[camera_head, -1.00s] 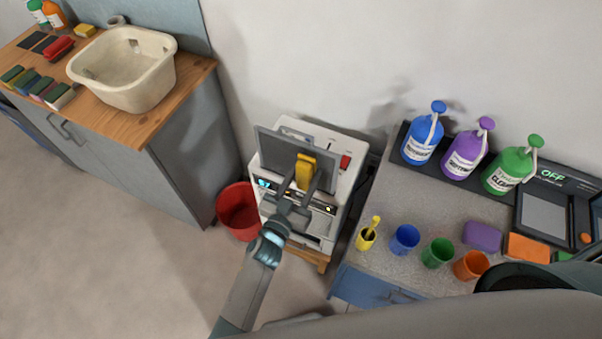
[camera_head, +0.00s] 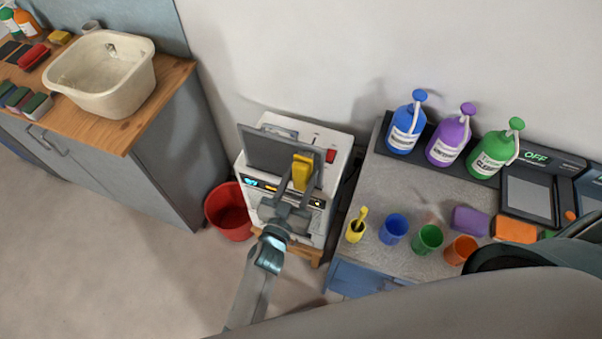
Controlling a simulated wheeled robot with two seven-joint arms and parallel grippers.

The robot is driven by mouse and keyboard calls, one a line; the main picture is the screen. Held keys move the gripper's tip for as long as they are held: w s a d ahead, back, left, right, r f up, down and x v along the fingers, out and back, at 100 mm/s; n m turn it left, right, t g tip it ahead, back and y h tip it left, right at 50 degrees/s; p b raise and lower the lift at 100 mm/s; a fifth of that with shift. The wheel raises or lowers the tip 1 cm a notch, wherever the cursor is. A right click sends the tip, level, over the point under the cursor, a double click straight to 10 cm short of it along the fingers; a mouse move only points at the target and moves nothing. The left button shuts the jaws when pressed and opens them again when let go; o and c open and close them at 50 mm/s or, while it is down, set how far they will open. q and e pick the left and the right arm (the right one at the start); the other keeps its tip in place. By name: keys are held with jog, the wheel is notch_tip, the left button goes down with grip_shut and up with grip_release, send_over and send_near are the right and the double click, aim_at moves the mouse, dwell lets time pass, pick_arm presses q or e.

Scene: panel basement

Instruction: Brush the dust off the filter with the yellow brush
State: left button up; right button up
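A yellow block-shaped thing (camera_head: 302,173), seemingly the yellow brush, is between the fingers of my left gripper (camera_head: 298,186), which is shut on it. Its bristles are not discernible. It is in front of the right part of a dark grey flat panel (camera_head: 270,151), seemingly the filter, tilted upright at the front of a white machine (camera_head: 334,143). I cannot tell whether brush and panel touch. Dust is too small to make out. The gripper hides part of the machine's front. My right gripper is not in view.
A red bucket (camera_head: 229,212) stands left of the machine. A cream basin (camera_head: 101,75) is on the wooden counter (camera_head: 172,77) at left. Floor at lower left is clear.

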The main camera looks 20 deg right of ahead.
pick_arm(q)
jog(key=v, duration=0.2)
jog(key=shift+s+a, duration=0.2)
jog(key=shift+s, duration=0.05)
jog(key=shift+s+a+f, duration=0.2)
jog(key=shift+s+a, duration=0.2)
jog(key=shift+s, duration=0.1)
jog(key=shift+v, duration=0.85)
jog(key=v, duration=0.3)
jog(key=shift+r, duration=0.1)
